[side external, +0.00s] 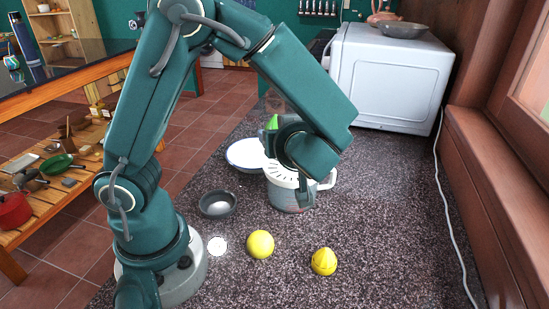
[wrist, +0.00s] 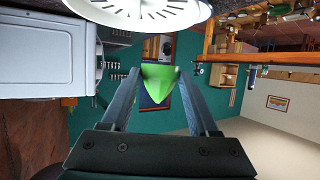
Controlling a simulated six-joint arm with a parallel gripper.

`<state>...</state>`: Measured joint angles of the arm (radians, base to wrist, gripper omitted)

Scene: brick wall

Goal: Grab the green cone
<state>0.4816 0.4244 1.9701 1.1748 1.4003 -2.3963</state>
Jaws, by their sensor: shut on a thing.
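The green cone (wrist: 160,86) is between the two fingertips of my gripper (wrist: 158,76) in the wrist view, its pointed end toward the gripper body. My gripper is shut on it. In the side view a small part of the green cone (side external: 271,122) shows at the left of my wrist, held above the counter. The fingers are mostly hidden there. A grey and white juicer jug (side external: 290,198) with a slotted white top stands just below my wrist. The slotted top (wrist: 150,14) also shows at the upper edge of the wrist view.
A white plate (side external: 245,154) and a dark bowl (side external: 217,204) are left of the jug. A yellow ball-shaped fruit (side external: 260,244) and a cut yellow fruit (side external: 324,262) lie in front. A white microwave (side external: 390,80) stands behind. The counter's right front is clear.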

